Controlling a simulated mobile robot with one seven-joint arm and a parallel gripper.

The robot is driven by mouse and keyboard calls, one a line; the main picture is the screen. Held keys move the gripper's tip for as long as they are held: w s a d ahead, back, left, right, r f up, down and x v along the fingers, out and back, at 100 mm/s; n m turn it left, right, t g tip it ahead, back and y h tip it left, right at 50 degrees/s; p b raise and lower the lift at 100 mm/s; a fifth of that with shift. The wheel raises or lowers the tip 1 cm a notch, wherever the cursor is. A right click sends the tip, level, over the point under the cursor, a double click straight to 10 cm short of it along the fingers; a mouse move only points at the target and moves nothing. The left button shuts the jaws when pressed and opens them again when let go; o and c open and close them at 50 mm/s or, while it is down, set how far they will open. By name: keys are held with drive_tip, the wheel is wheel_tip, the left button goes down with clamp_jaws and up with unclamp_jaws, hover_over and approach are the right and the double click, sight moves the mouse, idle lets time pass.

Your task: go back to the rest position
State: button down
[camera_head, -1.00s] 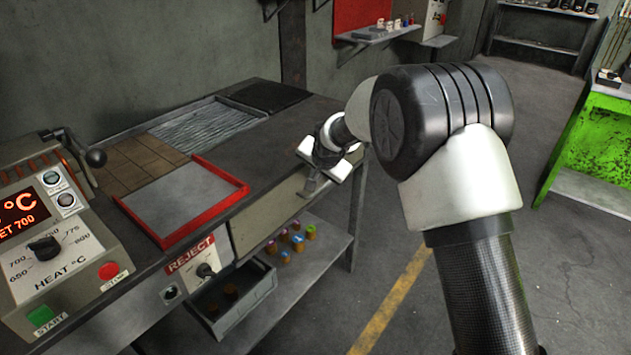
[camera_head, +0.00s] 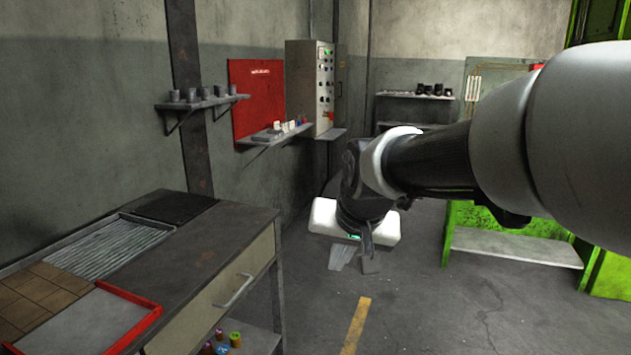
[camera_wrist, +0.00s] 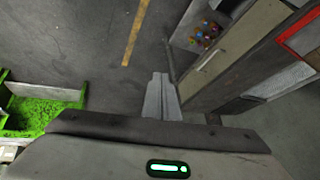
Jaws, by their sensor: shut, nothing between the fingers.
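My gripper (camera_head: 356,262) hangs at the end of my arm, over the open floor to the right of the workbench (camera_head: 190,262) in the head view. Its white body faces down and its fingers are together with nothing between them. In the wrist view the closed fingers (camera_wrist: 162,98) point out over the bare floor. They touch nothing.
The workbench has a drawer with a handle, a red-rimmed tray (camera_head: 75,325) and a ridged tray (camera_head: 95,248). Several coloured pieces (camera_head: 225,338) sit on its lower shelf. A green machine (camera_head: 500,222) stands at right. Floor between is clear, with a yellow line (camera_head: 356,325).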

drive_tip(key=s+d+f+h, duration=0.1)
drive_tip(key=s+d, duration=0.3)
drive_tip(key=s, duration=0.3)
drive_tip(key=s+d+n, duration=0.1)
drive_tip(key=s+d, duration=0.2)
drive_tip(key=s, duration=0.3)
drive_tip(key=s+d+f+h, duration=0.1)
drive_tip(key=s+d, duration=0.3)
drive_tip(key=s, duration=0.3)
wheel_tip(320, 180, up, 21)
drive_tip(key=p, duration=2)
drive_tip(key=shift+a+g+p, duration=0.3)
drive_tip(key=shift+r, duration=0.1)
